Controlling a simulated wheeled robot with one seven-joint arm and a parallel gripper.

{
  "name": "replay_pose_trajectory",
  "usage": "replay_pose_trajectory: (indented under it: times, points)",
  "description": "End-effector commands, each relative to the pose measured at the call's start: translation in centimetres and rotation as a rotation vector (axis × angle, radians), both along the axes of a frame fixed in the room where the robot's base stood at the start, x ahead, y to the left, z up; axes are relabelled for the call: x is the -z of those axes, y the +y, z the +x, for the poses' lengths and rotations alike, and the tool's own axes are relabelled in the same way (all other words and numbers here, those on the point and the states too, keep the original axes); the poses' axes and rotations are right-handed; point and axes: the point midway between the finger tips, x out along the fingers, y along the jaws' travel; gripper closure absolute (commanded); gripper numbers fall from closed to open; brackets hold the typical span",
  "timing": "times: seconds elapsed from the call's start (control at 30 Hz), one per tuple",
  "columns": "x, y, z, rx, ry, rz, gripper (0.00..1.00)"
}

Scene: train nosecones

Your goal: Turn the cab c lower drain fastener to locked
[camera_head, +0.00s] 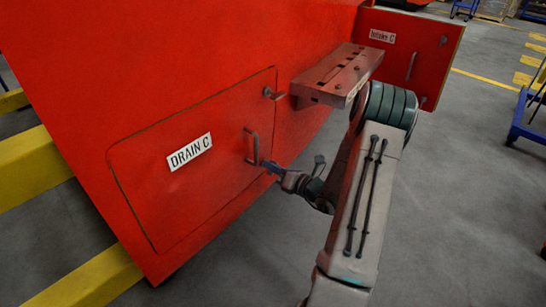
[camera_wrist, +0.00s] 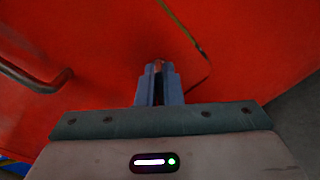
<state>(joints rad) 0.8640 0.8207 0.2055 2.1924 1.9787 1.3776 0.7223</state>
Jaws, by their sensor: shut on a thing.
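The drain C panel (camera_head: 150,195) is a red hatch with a white "DRAIN C" label (camera_head: 189,152), and it lies flush in the red cab side. My gripper (camera_head: 268,167) reaches its right edge, just below and right of the panel's handle (camera_head: 251,146). In the wrist view my gripper's blue-grey fingers (camera_wrist: 158,82) are shut on a small brownish piece, the lower drain fastener (camera_wrist: 156,70), beside the panel seam. The fingers hide most of it, so I cannot tell its turn. The upper fastener (camera_head: 272,94) sticks out near the panel's top right corner.
The handle also shows at the left of the wrist view (camera_wrist: 30,80). Yellow beams (camera_head: 35,165) lie at left. Grey floor is open at right.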

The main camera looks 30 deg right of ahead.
Motion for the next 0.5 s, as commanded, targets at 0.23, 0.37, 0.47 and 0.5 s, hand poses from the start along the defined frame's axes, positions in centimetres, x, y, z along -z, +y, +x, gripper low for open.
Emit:
replay_pose_trajectory:
  times: [0.23, 0.37, 0.47, 0.5]
  points:
    - [-0.53, -0.15, -0.01, 0.003, 0.098, 0.216, 1.00]
    - [-0.45, -0.20, 0.00, 0.003, 0.147, 0.328, 1.00]
    - [-0.38, -0.20, 0.03, 0.004, 0.187, 0.415, 1.00]
    - [-0.34, -0.21, 0.04, 0.004, 0.202, 0.449, 1.00]
